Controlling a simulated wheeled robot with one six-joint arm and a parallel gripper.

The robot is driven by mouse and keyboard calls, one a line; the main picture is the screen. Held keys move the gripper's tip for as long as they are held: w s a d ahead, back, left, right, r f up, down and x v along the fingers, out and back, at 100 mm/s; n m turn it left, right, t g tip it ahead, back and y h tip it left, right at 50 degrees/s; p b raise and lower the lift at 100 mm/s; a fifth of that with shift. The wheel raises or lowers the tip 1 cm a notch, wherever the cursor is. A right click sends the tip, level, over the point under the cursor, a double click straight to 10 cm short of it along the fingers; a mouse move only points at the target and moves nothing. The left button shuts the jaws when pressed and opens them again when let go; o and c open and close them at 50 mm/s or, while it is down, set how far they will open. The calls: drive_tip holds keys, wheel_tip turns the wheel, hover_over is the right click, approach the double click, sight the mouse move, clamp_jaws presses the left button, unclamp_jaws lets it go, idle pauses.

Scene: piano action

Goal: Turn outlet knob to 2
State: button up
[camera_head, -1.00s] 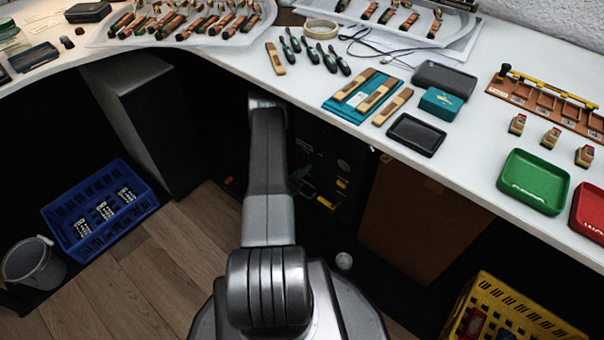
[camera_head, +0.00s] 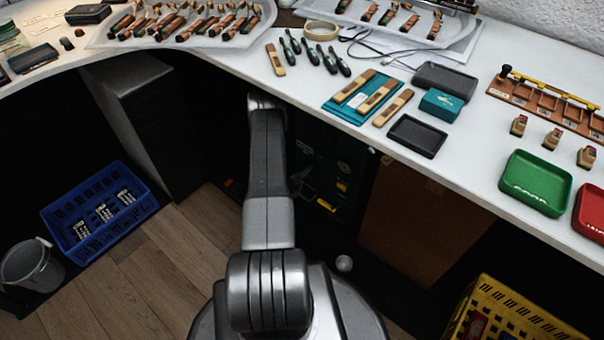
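A dark green panel (camera_head: 350,158) with small pale and yellow parts stands in the shade under the bench. I cannot make out which part is the outlet knob, nor any numbers or its setting. My arm reaches up in front of the panel's left side and hides part of it. A small greyish part beside the arm, in front of the panel, looks like the edge of my gripper (camera_head: 302,180). Its fingers are too dark and too hidden to tell whether they are open or touching anything.
The white bench top (camera_head: 462,175) overhangs the panel, with tools and trays on it. A brown board (camera_head: 415,225) stands right of the panel. A blue crate (camera_head: 70,240) and grey bucket (camera_head: 32,268) are at left; a yellow crate (camera_head: 535,325) is at lower right.

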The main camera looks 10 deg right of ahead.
drive_tip(key=p+v, duration=0.3)
drive_tip(key=v, duration=1)
drive_tip(key=shift+s+a, duration=0.2)
drive_tip(key=shift+a, duration=0.15)
drive_tip(key=b+x, duration=0.3)
drive_tip(key=x, duration=1)
drive_tip(key=shift+w+d, duration=0.25)
drive_tip(key=shift+d, duration=0.1)
